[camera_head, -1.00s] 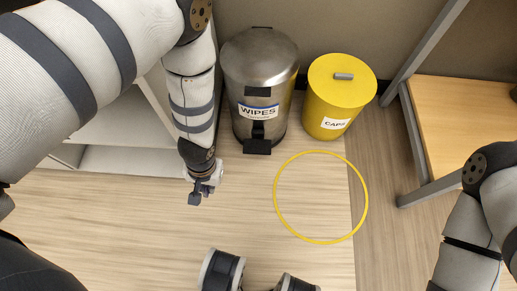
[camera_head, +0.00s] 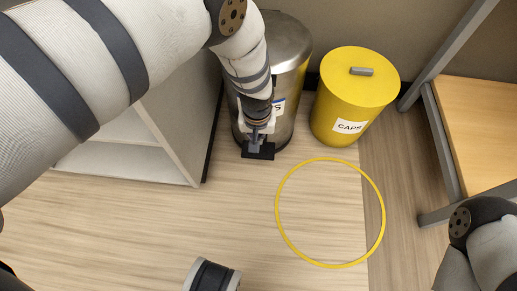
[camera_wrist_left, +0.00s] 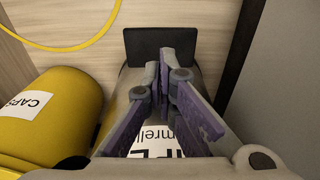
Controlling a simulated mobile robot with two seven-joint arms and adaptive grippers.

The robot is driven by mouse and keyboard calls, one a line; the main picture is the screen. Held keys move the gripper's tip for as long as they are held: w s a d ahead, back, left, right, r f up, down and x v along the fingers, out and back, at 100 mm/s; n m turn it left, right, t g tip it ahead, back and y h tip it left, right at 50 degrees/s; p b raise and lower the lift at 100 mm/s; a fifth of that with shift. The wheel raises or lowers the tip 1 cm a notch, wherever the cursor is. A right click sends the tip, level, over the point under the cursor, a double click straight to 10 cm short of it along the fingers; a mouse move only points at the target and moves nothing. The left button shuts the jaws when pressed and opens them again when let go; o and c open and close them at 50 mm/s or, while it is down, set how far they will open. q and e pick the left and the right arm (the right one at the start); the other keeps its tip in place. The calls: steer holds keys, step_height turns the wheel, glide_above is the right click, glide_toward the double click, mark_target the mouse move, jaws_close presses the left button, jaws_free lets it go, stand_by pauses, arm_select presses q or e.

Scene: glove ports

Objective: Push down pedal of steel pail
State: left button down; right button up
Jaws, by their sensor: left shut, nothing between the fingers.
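The steel pail (camera_head: 290,38) stands against the wall, partly hidden behind my left arm, which covers much of its wipes label. Its lid looks closed where it shows. Its black pedal (camera_head: 264,152) sticks out at the front near the floor, and it shows as a dark plate in the left wrist view (camera_wrist_left: 188,42). My left gripper (camera_head: 254,146) is shut and empty, pointing down over the pedal. In the left wrist view its fingertips (camera_wrist_left: 159,62) overlap the pedal's near edge; I cannot tell whether they touch it. My right gripper is out of view.
A yellow caps bin (camera_head: 355,95) stands close to the pail's right. A yellow ring (camera_head: 281,222) lies on the floor in front. A white shelf unit (camera_head: 170,130) is to the left, and a wooden table with a grey frame (camera_head: 445,150) to the right.

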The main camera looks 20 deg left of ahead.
arm_select(q)
steer(key=f+b, duration=0.2)
steer(key=f, duration=0.1)
steer(key=f+b, duration=0.2)
steer(key=f, duration=0.1)
steer(key=shift+w+a+f, duration=0.1)
steer(key=shift+w+f, duration=0.1)
steer(key=shift+f, duration=0.05)
steer(key=shift+w+f+b, duration=0.15)
steer(key=shift+f+b, duration=0.2)
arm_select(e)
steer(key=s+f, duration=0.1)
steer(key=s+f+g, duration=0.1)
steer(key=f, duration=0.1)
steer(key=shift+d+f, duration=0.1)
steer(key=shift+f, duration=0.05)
arm_select(q)
steer(key=shift+r, duration=0.1)
